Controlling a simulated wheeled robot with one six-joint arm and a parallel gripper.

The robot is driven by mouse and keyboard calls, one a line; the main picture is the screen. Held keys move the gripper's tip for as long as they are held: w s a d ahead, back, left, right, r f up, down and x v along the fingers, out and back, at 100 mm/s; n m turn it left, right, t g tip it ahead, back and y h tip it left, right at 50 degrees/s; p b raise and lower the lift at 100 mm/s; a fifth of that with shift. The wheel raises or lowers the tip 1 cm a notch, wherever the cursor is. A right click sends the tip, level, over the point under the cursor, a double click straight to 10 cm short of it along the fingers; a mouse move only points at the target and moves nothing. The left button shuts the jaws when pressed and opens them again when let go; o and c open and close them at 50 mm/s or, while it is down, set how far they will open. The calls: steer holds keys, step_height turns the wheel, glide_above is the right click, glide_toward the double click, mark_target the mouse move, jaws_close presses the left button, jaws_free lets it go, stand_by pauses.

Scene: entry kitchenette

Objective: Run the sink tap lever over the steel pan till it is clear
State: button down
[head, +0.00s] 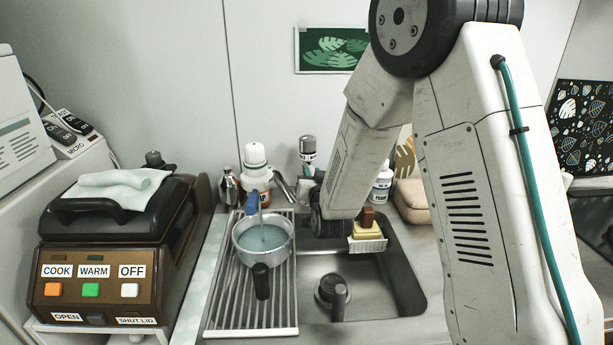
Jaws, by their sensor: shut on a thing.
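The steel pan (238,241) sits on the ribbed drainer left of the sink bowl, its black handle towards me. It holds cloudy blue-grey liquid (262,238). The tap (284,186) stands behind the pan, with a blue end (252,204) above it. A thin pale stream seems to run from there into the pan. My gripper (309,192) is at the tap, right of and behind the pan, at the end of my lowered arm. It is shut on what looks like the tap lever; the jaws and lever are mostly hidden by my wrist.
The sink bowl (388,290) holds a dark round piece with an upright handle (333,292). A yellow scrubber (368,231) is at its back edge. Several bottles, including a white-capped one (257,178), crowd behind the tap. A brown cooker (108,255) stands left.

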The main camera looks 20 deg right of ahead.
steer(key=c, duration=1.3)
jaws_free()
steer(key=s, duration=0.7)
steer(key=shift+s+a, duration=0.4)
